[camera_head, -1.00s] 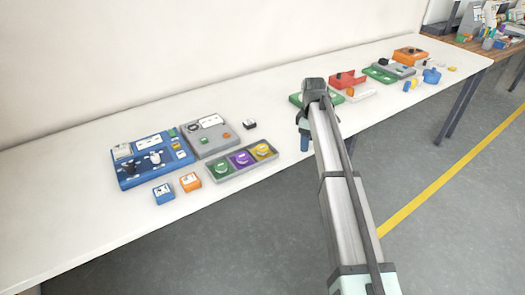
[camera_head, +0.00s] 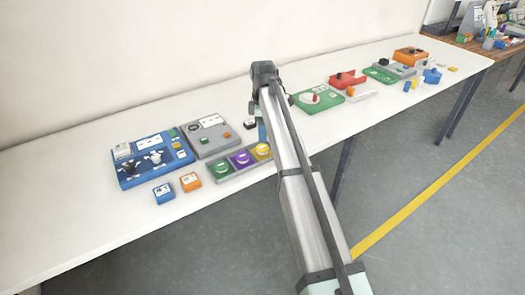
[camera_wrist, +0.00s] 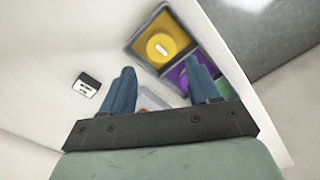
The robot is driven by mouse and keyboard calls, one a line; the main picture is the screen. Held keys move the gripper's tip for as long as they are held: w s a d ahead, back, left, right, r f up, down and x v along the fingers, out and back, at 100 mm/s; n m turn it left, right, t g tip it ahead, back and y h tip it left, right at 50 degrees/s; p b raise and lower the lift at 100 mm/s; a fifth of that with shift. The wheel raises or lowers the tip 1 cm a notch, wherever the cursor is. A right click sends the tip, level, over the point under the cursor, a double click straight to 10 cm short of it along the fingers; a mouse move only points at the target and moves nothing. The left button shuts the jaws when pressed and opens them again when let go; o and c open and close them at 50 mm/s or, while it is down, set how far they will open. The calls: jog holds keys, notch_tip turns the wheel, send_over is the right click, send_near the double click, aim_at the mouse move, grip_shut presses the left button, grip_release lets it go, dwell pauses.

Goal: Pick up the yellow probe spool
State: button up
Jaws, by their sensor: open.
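The yellow probe spool (camera_head: 260,151) lies flat in the right compartment of a grey tray (camera_head: 240,174), partly covered by my arm in the head view. In the wrist view the yellow spool (camera_wrist: 161,46) shows whole as a round disc with a pale label, in the compartment at the top. My gripper (camera_head: 261,131) is above the table near that end of the tray. In the wrist view its two blue fingers (camera_wrist: 162,76) are apart with nothing held. The yellow spool shows beyond the fingertips, not between them.
A purple spool (camera_head: 242,159) and a green spool (camera_head: 221,168) share the tray. A small dark block with a white label (camera_wrist: 88,83) lies on the table left of the fingers. A grey panel (camera_head: 207,137) and blue board (camera_head: 152,160) stand left; a green board (camera_head: 320,99) stands right.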

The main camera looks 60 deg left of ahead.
aim_at(263, 148)
jog(key=shift+s+f, duration=0.1)
jog(key=shift+f, duration=3.75)
jog(key=c, duration=0.8)
